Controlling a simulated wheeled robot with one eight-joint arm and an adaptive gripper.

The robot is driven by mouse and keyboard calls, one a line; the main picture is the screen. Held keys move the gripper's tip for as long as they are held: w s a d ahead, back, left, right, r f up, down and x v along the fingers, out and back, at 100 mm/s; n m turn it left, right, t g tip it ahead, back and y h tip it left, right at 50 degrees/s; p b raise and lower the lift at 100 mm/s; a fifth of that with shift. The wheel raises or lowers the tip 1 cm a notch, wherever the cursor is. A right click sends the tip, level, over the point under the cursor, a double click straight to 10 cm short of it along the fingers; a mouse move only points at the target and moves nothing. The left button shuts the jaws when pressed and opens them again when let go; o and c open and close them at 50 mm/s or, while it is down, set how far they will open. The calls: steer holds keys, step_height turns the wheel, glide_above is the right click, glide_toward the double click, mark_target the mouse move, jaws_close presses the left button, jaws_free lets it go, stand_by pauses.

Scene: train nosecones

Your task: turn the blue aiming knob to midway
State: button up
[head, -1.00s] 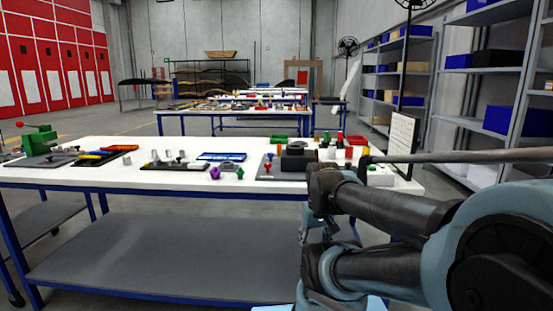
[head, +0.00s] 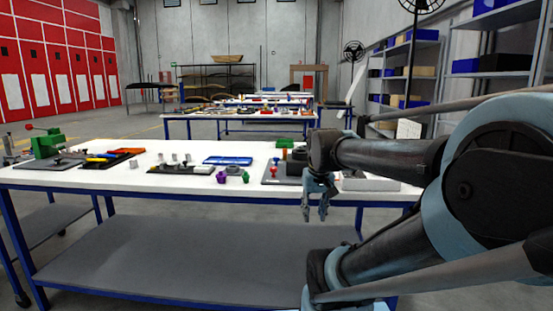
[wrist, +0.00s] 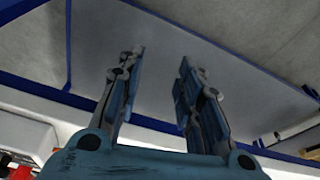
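My gripper (head: 315,215) hangs pointing down in front of the worktable's front edge in the head view. Its two fingers stand apart with nothing between them, which also shows in the wrist view (wrist: 160,60). I cannot make out a blue aiming knob in either view. A small red knob (head: 274,169) stands on a grey plate (head: 283,180) to the left of and beyond my gripper. My arm hides the right part of that plate and what stands on it.
Shelving (head: 500,60) stands at right.

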steer(key=w+a+r, duration=0.3)
steer(key=w+r, duration=1.1)
steer(key=w, duration=0.3)
steer(key=t, duration=0.2)
glide_toward(277, 158)
steer(key=shift+n, duration=0.4)
steer(key=x, duration=0.4)
steer(key=w+x, duration=0.1)
steer(key=x, duration=0.4)
steer(key=shift+r, duration=0.15)
steer(key=c, duration=0.8)
